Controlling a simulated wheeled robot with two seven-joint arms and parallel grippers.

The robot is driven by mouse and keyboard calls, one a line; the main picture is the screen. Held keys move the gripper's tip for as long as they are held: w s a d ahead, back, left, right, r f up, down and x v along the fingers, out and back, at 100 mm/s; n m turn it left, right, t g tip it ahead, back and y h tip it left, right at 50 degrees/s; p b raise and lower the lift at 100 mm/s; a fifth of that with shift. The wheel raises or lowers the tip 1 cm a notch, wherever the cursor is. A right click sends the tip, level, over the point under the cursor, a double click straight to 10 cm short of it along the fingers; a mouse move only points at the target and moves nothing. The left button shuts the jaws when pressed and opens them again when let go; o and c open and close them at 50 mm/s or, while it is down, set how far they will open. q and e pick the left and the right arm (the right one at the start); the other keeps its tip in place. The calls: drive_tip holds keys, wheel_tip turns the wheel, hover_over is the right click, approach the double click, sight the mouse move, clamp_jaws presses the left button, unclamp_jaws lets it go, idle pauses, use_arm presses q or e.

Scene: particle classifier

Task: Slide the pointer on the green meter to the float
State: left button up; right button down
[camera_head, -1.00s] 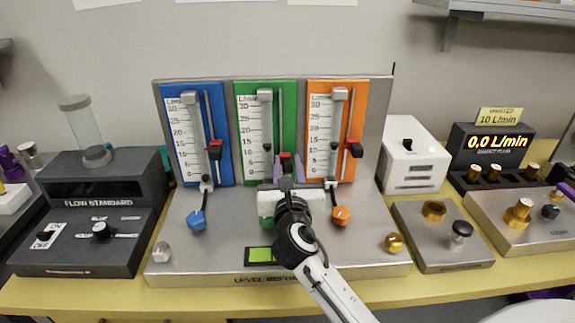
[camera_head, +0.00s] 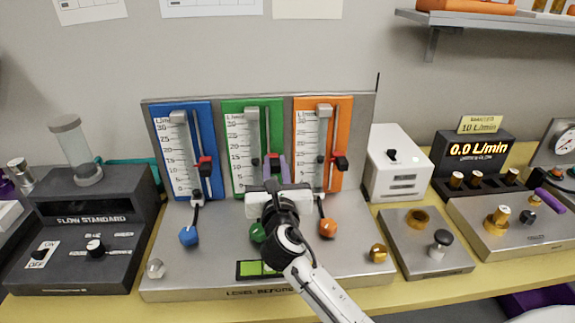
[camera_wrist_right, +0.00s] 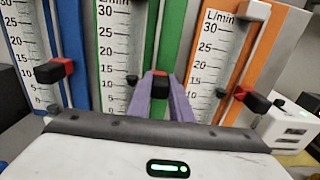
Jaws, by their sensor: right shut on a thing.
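The green meter (camera_head: 231,188) stands between the blue and orange meters. Its pointer, red and black (camera_head: 272,160), is on the vertical rod right of the scale; it also shows in the wrist view (camera_wrist_right: 159,76). My right gripper (camera_head: 274,165) is shut on this pointer, with a purple finger on each side (camera_wrist_right: 160,86). The float (camera_wrist_right: 132,79) is a dark piece in the clear tube, between the 10 and 15 marks. The pointer looks near the float's height; exact alignment is hard to tell. My left gripper is not in view.
The blue meter (camera_head: 184,190) and orange meter (camera_head: 342,110) have their own red and black pointers close on either side. Blue (camera_head: 189,236), green (camera_head: 257,232) and orange (camera_head: 327,228) knobs sit below. A white box (camera_head: 396,178) stands to the right.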

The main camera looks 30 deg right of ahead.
drive_tip(key=shift+f, duration=0.15)
drive_tip(key=c, duration=1.9)
unclamp_jaws()
drive_tip(key=shift+o, duration=0.2)
drive_tip(key=shift+s+a, duration=0.1)
drive_tip(key=shift+s+a, duration=0.15)
drive_tip(key=shift+s, duration=0.2)
drive_tip(key=v, duration=0.9)
drive_tip(key=shift+s+b, duration=0.2)
drive_tip(key=shift+b, duration=0.1)
